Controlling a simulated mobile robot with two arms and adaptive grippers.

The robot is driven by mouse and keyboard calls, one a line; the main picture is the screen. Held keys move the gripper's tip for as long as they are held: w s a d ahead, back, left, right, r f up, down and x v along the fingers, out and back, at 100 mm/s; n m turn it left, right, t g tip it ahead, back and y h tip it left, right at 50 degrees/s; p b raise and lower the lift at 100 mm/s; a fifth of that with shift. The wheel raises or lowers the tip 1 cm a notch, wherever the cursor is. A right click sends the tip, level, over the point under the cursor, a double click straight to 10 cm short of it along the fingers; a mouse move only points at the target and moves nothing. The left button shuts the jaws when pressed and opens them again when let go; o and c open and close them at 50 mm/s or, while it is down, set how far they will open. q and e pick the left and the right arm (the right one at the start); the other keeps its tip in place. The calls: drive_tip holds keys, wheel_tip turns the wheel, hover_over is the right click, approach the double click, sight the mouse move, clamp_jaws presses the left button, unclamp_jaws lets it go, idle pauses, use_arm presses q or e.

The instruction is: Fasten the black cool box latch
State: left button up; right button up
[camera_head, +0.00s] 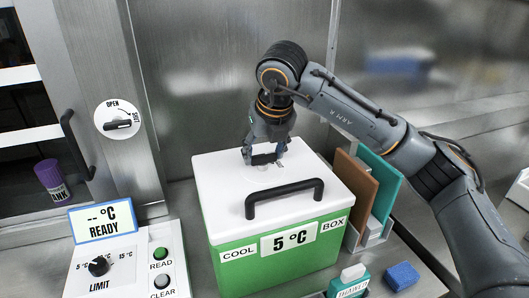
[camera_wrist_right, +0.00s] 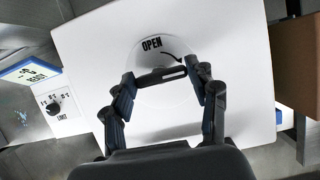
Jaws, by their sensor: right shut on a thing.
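The cool box (camera_head: 275,255) is green with a white lid (camera_head: 225,180), and its front label reads "5 °C". The black latch (camera_wrist_right: 160,75) is a short bar with a white stripe, on a round pale plate on the lid. The word "OPEN" and a curved arrow are printed beside it. My right gripper (camera_head: 264,157) points down onto the lid behind the black handle (camera_head: 285,195). In the right wrist view its fingers (camera_wrist_right: 162,88) are shut on the latch, one at each end. Part of the plate's marking is hidden. My left gripper is out of view.
A reader panel (camera_head: 125,265) with knob and buttons stands left of the box, under a "READY" display (camera_head: 102,220). Brown and teal boards (camera_head: 375,185) stand close to its right.

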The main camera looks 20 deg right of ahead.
drive_tip(key=o, duration=1.1)
drive_tip(key=shift+o, duration=0.2)
drive_tip(key=shift+s+r, duration=0.1)
drive_tip(key=shift+r, duration=0.1)
drive_tip(key=v, duration=1.1)
drive_tip(key=shift+r, duration=0.25)
